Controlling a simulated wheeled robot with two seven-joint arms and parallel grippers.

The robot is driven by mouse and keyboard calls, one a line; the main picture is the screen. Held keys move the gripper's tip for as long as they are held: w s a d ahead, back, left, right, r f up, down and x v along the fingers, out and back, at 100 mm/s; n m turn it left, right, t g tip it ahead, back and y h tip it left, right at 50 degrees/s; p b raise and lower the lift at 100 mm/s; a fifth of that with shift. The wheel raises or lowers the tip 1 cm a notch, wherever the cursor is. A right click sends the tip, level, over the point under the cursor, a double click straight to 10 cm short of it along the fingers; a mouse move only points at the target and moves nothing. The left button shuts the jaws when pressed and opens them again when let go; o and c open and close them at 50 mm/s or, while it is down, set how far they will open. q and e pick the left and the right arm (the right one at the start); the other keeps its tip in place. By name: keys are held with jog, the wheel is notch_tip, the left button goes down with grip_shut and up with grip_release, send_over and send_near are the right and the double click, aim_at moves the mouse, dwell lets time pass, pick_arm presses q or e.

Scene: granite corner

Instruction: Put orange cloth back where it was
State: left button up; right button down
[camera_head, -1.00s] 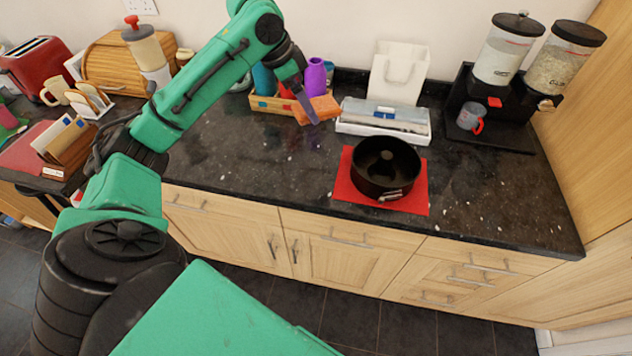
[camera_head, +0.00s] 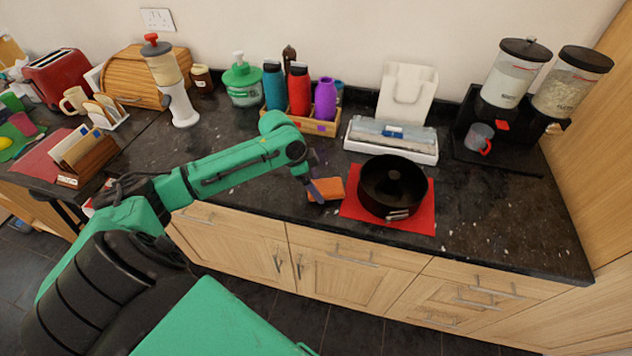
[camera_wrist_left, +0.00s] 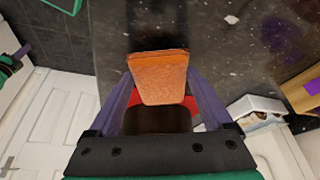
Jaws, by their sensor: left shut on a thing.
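The orange cloth (camera_head: 327,189) is a small folded block near the front edge of the dark counter, just left of the red mat (camera_head: 418,222). My left gripper (camera_head: 319,189) is shut on it. In the left wrist view the cloth (camera_wrist_left: 160,75) sits between the two purple fingers, with the dark counter behind it. I cannot tell whether the cloth touches the counter. My right gripper is not in view.
A black pot (camera_head: 392,187) stands on the red mat, close to the cloth's right. Behind are a wooden caddy of bottles (camera_head: 322,127) and a white tray (camera_head: 390,148). Dispensers (camera_head: 510,72) stand at the right. The counter left of my gripper is fairly clear.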

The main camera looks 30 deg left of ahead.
pick_arm(q)
jog(key=shift+f, duration=0.35)
jog(key=shift+f, duration=0.15)
jog(key=o, duration=1.1)
jog(key=shift+r, duration=0.45)
jog(key=b+v, duration=0.1)
jog(key=v, duration=1.1)
jog(key=shift+b, duration=0.4)
